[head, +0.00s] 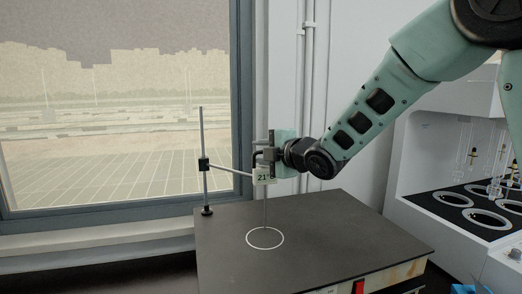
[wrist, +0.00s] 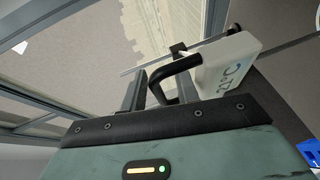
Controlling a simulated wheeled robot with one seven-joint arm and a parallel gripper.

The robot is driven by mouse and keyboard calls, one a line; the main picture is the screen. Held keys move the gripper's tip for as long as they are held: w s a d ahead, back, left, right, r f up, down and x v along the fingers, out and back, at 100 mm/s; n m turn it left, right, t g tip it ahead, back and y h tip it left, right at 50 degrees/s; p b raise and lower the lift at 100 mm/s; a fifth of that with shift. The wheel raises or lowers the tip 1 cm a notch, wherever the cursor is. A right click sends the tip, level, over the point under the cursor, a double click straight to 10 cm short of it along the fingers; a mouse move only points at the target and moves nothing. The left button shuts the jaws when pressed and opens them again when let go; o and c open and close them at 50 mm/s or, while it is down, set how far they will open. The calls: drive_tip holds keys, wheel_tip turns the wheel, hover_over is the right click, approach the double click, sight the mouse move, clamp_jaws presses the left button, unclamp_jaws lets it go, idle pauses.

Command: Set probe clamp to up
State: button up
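The probe clamp is a white block marked 21 (head: 263,177) on a thin arm from an upright rod (head: 202,140). A thin probe (head: 265,212) hangs from it over a white ring on the dark plate. The white block also shows in the wrist view (wrist: 228,62), with a black curved handle (wrist: 172,70) on its side. A gap shows beside the handle; contact with the other finger is unclear.
The dark plate (head: 330,228) is mostly bare, with a red switch (head: 359,286) on its front. A window (head: 110,110) stands behind at the left. A white cabinet with ring holders (head: 455,198) stands at the right.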

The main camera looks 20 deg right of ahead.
drive_tip(key=shift+w, duration=0.1)
clamp_jaws()
wheel_tip(320, 180, up, 14)
drive_tip(key=p, duration=0.6)
unclamp_jaws()
drive_tip(key=shift+f, duration=0.15)
